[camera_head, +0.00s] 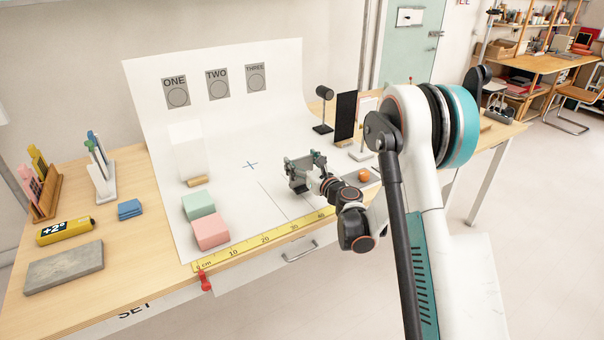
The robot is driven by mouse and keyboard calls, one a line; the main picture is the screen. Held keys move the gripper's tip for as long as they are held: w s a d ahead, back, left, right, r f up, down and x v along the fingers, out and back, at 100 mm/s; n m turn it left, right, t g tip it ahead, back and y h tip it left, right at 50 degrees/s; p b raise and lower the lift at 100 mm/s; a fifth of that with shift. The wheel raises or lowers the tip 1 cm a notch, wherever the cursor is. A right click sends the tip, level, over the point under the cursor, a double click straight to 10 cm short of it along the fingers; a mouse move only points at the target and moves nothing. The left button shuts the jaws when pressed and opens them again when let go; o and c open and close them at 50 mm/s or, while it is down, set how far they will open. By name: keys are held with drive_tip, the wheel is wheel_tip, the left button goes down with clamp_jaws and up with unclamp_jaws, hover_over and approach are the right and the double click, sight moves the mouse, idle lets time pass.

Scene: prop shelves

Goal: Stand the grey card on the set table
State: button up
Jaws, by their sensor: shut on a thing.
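The set table (140,257) is a pale wooden table with "SET" on its front edge and a white backdrop sheet curving down over it. My gripper (304,162) is over the white sheet, right of the blue cross mark. It is shut on a small grey piece (299,178), which appears to be the grey card. The piece is mostly hidden by the fingers, and its tilt and whether it touches the sheet cannot be told.
Green (198,205) and pink (211,232) blocks stand left of my gripper, behind a yellow ruler (248,245). A black panel (346,116), a small lamp (323,106) and an orange ball (364,174) are to the right. Bare sheet surrounds the cross mark.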

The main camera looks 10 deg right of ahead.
sight(302, 185)
drive_tip(key=shift+f+b, duration=0.5)
drive_tip(key=shift+f, duration=1.1)
drive_tip(key=shift+f, duration=0.15)
drive_tip(key=o, duration=1.4)
